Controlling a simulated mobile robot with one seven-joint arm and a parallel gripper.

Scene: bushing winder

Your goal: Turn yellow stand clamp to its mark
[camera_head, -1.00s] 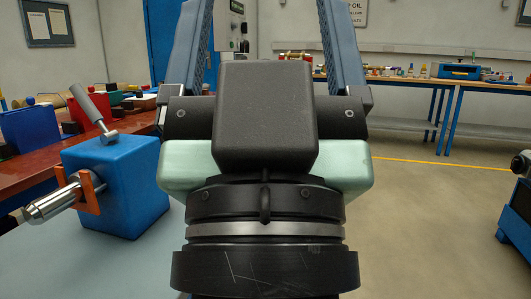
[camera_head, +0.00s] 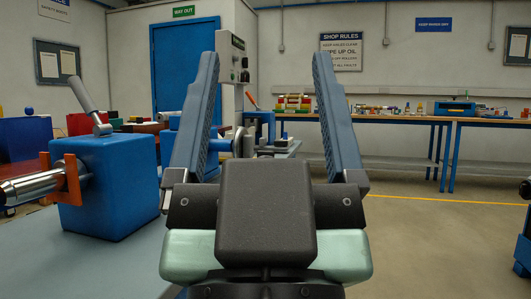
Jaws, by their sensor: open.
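I cannot make out a yellow stand clamp in the head view. My gripper (camera_head: 266,58) is open and empty in the middle of the picture. Its two blue ridged fingers stand wide apart, one on each side of a gap. Through the gap, farther off, a small blue machine (camera_head: 258,120) shows with an orange lever (camera_head: 250,101) and grey metal parts. The left finger hides part of this machine area.
A blue block (camera_head: 108,190) with a grey lever, orange bracket (camera_head: 66,180) and metal spindle stands close at left on a grey surface (camera_head: 90,265). A long bench (camera_head: 400,118) with small items runs along the back wall. Open floor (camera_head: 430,240) lies at right.

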